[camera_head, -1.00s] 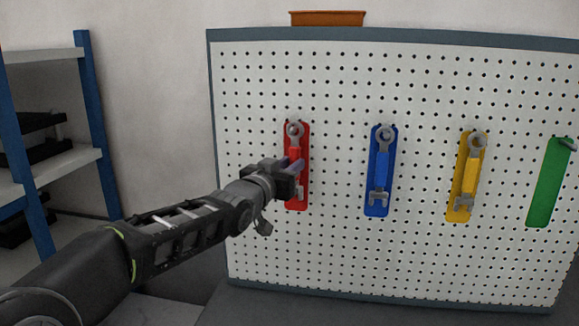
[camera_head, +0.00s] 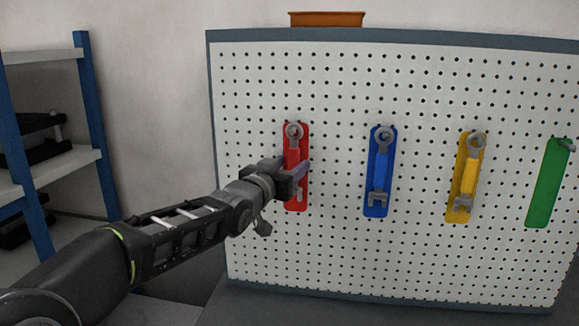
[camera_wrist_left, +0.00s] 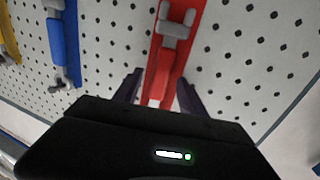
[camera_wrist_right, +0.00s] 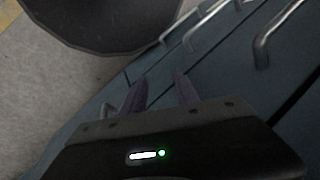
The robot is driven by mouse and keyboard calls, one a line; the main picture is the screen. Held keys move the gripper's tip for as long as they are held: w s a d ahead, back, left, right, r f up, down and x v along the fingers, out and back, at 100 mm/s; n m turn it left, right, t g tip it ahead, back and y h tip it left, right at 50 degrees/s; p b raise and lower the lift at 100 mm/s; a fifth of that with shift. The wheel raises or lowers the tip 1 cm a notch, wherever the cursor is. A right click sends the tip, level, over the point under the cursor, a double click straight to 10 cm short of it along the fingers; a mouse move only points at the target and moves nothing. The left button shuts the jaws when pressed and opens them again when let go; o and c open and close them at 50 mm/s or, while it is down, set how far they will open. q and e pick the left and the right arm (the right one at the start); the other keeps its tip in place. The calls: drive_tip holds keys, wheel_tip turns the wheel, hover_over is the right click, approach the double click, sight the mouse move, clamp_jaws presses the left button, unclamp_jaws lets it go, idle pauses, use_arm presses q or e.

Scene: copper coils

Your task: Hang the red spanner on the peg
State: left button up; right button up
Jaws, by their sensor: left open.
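The red spanner (camera_head: 294,158) hangs upright at the red panel on the pegboard, its grey ring end at the peg at the top. Whether the ring is fully around the peg is too small to tell. My left gripper (camera_head: 299,171) is in front of its lower part and hides some of it. In the left wrist view, the spanner's grey jaw end (camera_wrist_left: 176,28) lies beyond the open fingers of the left gripper (camera_wrist_left: 159,80), with the red panel (camera_wrist_left: 160,85) showing between them. My right gripper (camera_wrist_right: 160,78) is open and empty, away from the board.
A blue spanner (camera_head: 381,165) and a yellow spanner (camera_head: 469,172) hang to the right on the pegboard (camera_head: 340,255). A green panel (camera_head: 547,185) is at the far right. A shelf (camera_head: 60,165) stands at the left. Metal handles (camera_wrist_right: 262,48) lie near my right gripper.

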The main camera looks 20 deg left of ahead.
use_arm(q)
drive_tip(key=shift+f, duration=0.1)
drive_tip(key=shift+s, duration=0.6)
drive_tip(key=s+b, duration=0.1)
drive_tip(key=s, duration=0.5)
drive_tip(key=shift+s, duration=0.3)
